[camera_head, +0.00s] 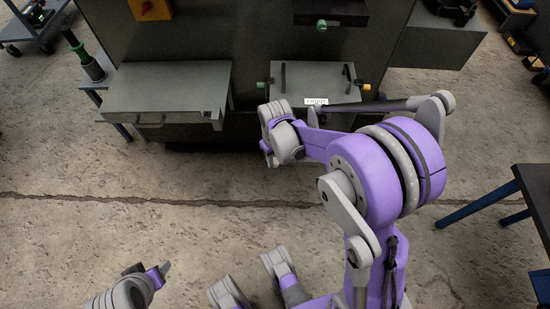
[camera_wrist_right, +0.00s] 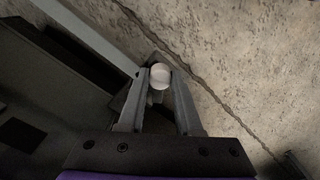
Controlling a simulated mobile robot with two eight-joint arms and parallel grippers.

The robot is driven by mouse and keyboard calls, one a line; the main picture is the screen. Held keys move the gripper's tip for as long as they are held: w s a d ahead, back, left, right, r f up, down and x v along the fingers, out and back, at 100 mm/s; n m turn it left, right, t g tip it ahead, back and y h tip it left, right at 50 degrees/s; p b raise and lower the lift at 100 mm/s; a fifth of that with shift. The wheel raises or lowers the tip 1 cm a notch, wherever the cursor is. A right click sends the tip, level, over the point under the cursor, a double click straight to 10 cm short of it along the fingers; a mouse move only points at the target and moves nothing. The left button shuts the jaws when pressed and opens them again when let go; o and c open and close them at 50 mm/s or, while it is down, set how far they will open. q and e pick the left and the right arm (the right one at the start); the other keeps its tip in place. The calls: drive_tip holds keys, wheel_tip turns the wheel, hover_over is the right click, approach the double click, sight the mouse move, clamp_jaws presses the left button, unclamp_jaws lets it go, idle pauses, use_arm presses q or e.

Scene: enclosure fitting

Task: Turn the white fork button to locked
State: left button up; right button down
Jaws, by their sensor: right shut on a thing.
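The white fork button (camera_wrist_right: 160,76) shows as a pale round cap in the right wrist view. My right gripper (camera_wrist_right: 161,84) is shut on it, with one finger on each side of the cap. The cap's markings and its turn position cannot be made out. In the head view my right arm reaches to the front of the grey cabinet, and its wrist hides the white button. My left gripper (camera_head: 151,272) is low at the left in the head view, away from the cabinet; its finger gap is unclear.
The grey cabinet (camera_head: 240,60) carries a drawer-like box (camera_head: 165,90) at left and a box with a FRONT label (camera_head: 316,101), a green knob (camera_head: 261,85) and a yellow knob (camera_head: 367,87). A blue-legged table (camera_head: 510,190) stands at right. Open concrete floor lies in front.

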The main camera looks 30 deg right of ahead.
sight(275, 161)
drive_tip(key=m, duration=0.3)
drive_tip(key=shift+m, duration=2.2)
drive_tip(key=c, duration=0.6)
unclamp_jaws()
wheel_tip(275, 161, up, 11)
drive_tip(key=p, duration=0.2)
drive_tip(key=shift+p, duration=0.35)
